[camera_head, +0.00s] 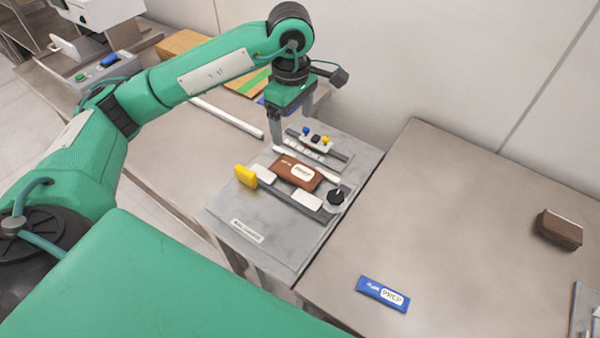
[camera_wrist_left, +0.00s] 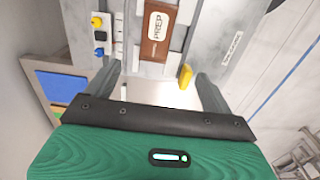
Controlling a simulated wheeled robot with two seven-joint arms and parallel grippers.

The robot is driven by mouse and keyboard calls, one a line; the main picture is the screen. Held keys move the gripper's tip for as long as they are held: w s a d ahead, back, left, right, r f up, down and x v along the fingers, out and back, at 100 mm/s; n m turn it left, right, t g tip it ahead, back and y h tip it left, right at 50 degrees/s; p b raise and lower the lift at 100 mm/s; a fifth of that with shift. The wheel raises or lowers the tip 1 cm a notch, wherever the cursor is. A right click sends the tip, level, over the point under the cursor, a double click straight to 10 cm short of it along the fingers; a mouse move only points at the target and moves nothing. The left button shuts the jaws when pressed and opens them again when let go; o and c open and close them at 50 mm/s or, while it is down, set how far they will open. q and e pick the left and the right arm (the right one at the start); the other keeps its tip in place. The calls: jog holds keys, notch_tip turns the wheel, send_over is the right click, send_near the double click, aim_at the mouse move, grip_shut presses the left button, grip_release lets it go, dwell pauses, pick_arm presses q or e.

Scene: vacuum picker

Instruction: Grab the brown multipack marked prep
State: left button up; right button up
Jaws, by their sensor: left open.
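The brown multipack (camera_head: 285,168) with a white label lies on a grey fixture plate (camera_head: 222,205), between a pale rod and a grey bar with white pads. In the left wrist view the brown multipack (camera_wrist_left: 153,50) shows the word PREP on its label. My left gripper (camera_head: 291,122) is above the far-left side of the plate, apart from the multipack. In the left wrist view my left gripper (camera_wrist_left: 158,76) has its fingers wide apart with nothing between them, and the multipack is ahead of them. My right gripper is not in view.
A yellow block (camera_head: 246,176) and a black knob (camera_head: 336,196) stand beside the multipack. A blue pack marked PREP (camera_head: 370,287) lies on the right table, with a brown block (camera_head: 559,230) farther right. Bare table lies between them. A wall runs behind.

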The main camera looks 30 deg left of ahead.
pick_arm(q)
notch_tip(320, 180, down, 2)
jog(key=b, duration=0.1)
send_over(296, 168)
notch_tip(296, 168, down, 9)
jog(key=shift+a+r+p, duration=0.1)
jog(key=shift+r+p, duration=0.1)
jog(key=shift+p, duration=0.1)
notch_tip(296, 168, down, 5)
jog(key=shift+r+p, duration=0.1)
jog(key=shift+p, duration=0.6)
jog(key=shift+f, duration=0.3)
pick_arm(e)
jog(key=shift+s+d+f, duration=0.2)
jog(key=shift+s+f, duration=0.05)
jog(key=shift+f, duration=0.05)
pick_arm(q)
jog(key=shift+c, duration=0.4)
jog(key=c, duration=1.1)
jog(key=shift+c, duration=0.4)
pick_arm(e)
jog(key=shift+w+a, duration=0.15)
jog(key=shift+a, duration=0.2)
